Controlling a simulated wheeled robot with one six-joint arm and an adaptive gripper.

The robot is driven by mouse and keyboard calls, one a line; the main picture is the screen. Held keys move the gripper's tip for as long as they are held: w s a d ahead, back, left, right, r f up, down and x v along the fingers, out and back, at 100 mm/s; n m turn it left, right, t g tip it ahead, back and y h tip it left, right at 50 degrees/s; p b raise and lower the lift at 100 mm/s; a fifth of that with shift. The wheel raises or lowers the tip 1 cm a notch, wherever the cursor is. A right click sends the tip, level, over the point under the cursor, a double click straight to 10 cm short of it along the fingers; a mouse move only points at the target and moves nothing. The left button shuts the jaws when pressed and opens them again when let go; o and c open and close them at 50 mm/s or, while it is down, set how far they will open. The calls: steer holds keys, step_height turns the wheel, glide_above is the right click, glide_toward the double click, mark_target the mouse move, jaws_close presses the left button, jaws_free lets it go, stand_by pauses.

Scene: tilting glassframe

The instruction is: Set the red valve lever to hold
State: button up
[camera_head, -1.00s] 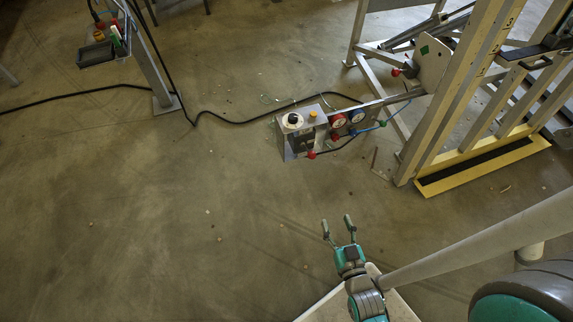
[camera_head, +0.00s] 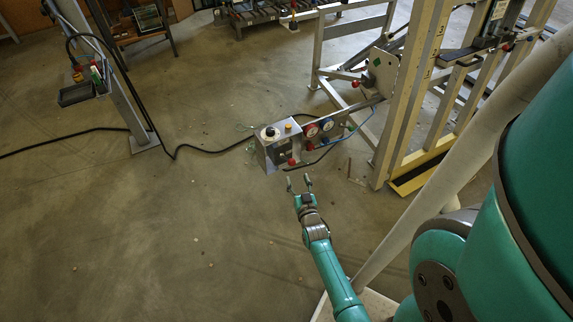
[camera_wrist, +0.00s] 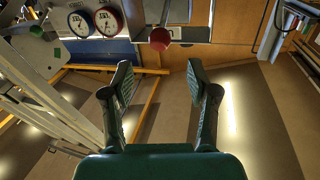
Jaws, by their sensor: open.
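A grey control box (camera_head: 270,152) sits on the end of a metal rail, with a black knob and a yellow button on top. A red knob (camera_head: 292,162), apparently the valve lever's end, is at its near lower side. In the wrist view the red knob (camera_wrist: 160,38) shows on a short metal stem, above and beyond the fingertips. My gripper (camera_head: 299,181) is open and empty, just in front of the box and apart from the knob. It also shows in the wrist view (camera_wrist: 159,78), fingers spread. I cannot read any lever position marks.
A red gauge (camera_head: 311,131) and a blue gauge (camera_head: 327,126) sit on the rail right of the box. A tall frame (camera_head: 405,95) stands at the right. A black cable (camera_head: 200,147) runs across the floor.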

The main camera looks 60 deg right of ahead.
mark_target(293, 165)
steer(key=x, duration=0.9)
steer(key=shift+w+d, duration=0.25)
steer(key=shift+w, duration=0.05)
jaws_close()
